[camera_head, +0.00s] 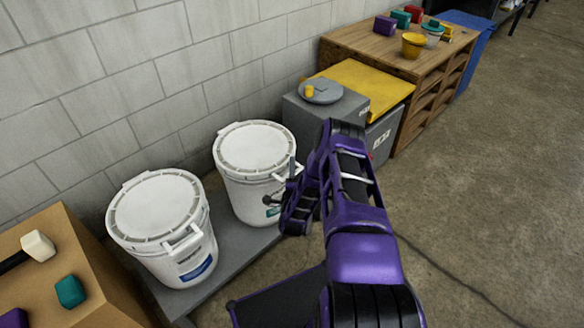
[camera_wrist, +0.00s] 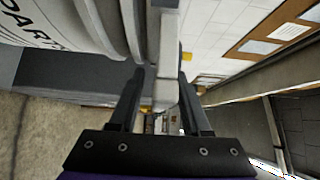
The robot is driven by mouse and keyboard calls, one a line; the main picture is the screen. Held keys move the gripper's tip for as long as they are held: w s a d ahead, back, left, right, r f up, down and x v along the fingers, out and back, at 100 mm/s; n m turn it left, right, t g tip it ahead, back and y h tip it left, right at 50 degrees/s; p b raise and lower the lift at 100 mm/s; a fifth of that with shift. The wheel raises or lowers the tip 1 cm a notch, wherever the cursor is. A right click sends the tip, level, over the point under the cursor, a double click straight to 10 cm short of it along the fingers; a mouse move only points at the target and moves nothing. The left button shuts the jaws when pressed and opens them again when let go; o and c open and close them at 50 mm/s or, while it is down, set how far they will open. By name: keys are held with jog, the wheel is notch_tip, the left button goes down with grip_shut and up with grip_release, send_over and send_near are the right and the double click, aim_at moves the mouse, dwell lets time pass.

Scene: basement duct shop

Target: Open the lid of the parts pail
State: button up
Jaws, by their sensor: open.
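Two white lidded pails stand side by side by the wall. The one nearer my gripper (camera_head: 256,150) has its lid (camera_head: 254,147) down. In the wrist view this pail (camera_wrist: 50,25) fills the upper left, rotated, with lettering beginning "PART" partly cut off. A pale tab (camera_wrist: 168,50) sticks out from its rim and runs between my fingers. My gripper (camera_head: 283,184) is open at the front right of this pail; it also shows in the wrist view (camera_wrist: 163,105), one finger on each side of the tab. I cannot tell whether either finger touches it.
The other white pail (camera_head: 158,222) stands left on the same low grey platform (camera_head: 238,240). Left front is a brown bench (camera_head: 75,250) with a mallet. Right are grey bins (camera_head: 300,112) with a yellow lid (camera_head: 362,82) and a wooden workbench (camera_head: 375,42). Floor at right is clear.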

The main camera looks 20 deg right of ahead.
jog(key=shift+c, duration=0.3)
grip_shut()
jog(key=shift+r, duration=0.1)
dwell(1.0)
